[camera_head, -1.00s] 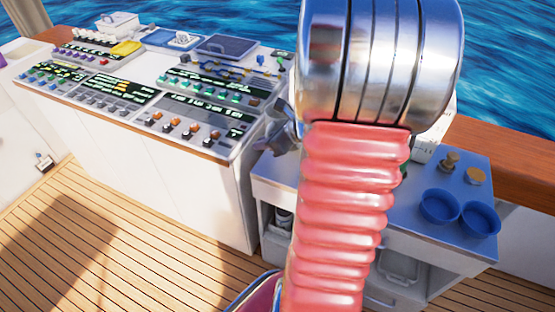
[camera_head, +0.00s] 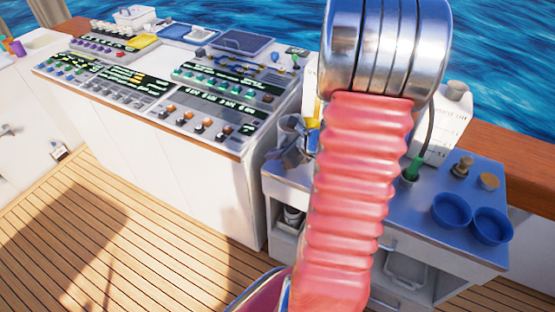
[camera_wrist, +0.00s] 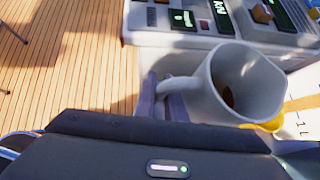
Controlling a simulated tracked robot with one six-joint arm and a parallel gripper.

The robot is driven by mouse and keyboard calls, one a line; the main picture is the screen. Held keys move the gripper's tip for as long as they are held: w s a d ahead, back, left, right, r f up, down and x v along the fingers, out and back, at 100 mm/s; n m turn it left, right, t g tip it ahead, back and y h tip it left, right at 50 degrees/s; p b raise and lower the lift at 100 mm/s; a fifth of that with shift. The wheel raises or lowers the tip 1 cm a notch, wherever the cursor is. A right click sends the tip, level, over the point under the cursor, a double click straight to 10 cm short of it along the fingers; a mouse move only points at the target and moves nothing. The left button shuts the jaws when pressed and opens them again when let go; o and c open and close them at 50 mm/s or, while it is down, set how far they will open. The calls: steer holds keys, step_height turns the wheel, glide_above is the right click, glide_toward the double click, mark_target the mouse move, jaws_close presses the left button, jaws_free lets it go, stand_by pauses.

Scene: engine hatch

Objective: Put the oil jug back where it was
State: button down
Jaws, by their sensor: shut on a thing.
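The oil jug (camera_wrist: 262,82) is a white, mug-like vessel with a handle and a little brown liquid inside. In the wrist view it is right of centre, its mouth partly facing the camera. My gripper (camera_wrist: 165,105) is shut on the jug's handle, one pale purple finger on each side. In the head view my gripper (camera_head: 290,155) shows left of my red arm, with the jug (camera_head: 289,124) just above it, small and partly hidden. The jug is over or near the left end of the blue-topped bench; I cannot tell whether it touches anything.
The blue-topped bench (camera_head: 410,215) carries two blue bowls (camera_head: 465,217), a white canister (camera_head: 450,115) and a green-handled item (camera_head: 412,168). A yellow thing (camera_wrist: 268,124) is close behind the jug. The control console (camera_head: 165,110) stands left. My arm hides the bench's middle.

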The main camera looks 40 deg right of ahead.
steer(key=shift+f, duration=1.85)
steer(key=c, duration=1.8)
jaws_free()
steer(key=v, duration=1.2)
